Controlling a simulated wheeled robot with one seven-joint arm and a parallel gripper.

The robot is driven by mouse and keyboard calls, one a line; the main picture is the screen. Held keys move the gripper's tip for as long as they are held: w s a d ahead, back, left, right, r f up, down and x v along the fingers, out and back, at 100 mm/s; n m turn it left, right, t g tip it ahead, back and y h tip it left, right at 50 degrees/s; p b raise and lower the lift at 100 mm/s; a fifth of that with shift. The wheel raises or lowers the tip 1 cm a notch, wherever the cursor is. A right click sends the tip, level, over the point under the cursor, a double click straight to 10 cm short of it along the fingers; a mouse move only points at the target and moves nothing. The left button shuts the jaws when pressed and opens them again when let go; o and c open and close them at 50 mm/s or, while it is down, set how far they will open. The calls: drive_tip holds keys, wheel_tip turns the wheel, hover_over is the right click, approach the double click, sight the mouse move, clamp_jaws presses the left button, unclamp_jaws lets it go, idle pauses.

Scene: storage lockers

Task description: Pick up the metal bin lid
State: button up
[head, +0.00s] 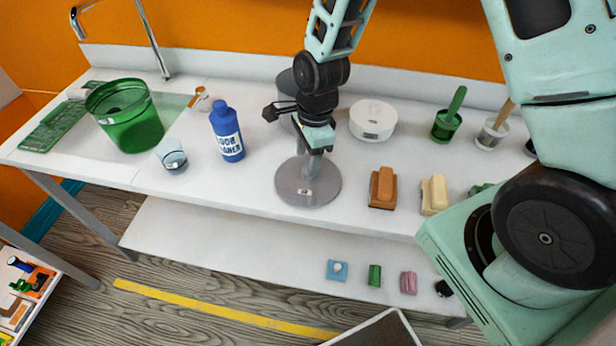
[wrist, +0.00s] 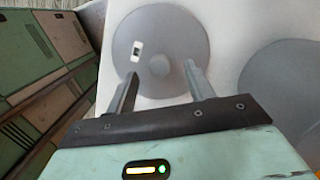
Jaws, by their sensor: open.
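The metal bin lid (head: 292,190) is a grey disc lying flat near the front edge of the white counter, in the middle of the head view. My gripper (head: 316,152) points down over the lid. In the wrist view the gripper (wrist: 160,75) is open, its two fingers over the lid's near part, with nothing held. I cannot tell whether the fingers touch the knob.
A grey bin (head: 287,84) stands behind my gripper, partly hidden. A blue bottle (head: 227,135) is to the left, and a white round container (head: 373,120) is behind right. Brown (head: 382,188) and cream (head: 434,195) blocks lie to the right. A lower shelf (head: 220,235) runs below.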

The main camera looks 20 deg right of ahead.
sight(293, 184)
drive_tip(key=shift+s+f+p, duration=0.1)
drive_tip(key=shift+f+p, duration=0.65)
drive_tip(key=shift+f, duration=1.75)
drive_tip(key=c, duration=1.1)
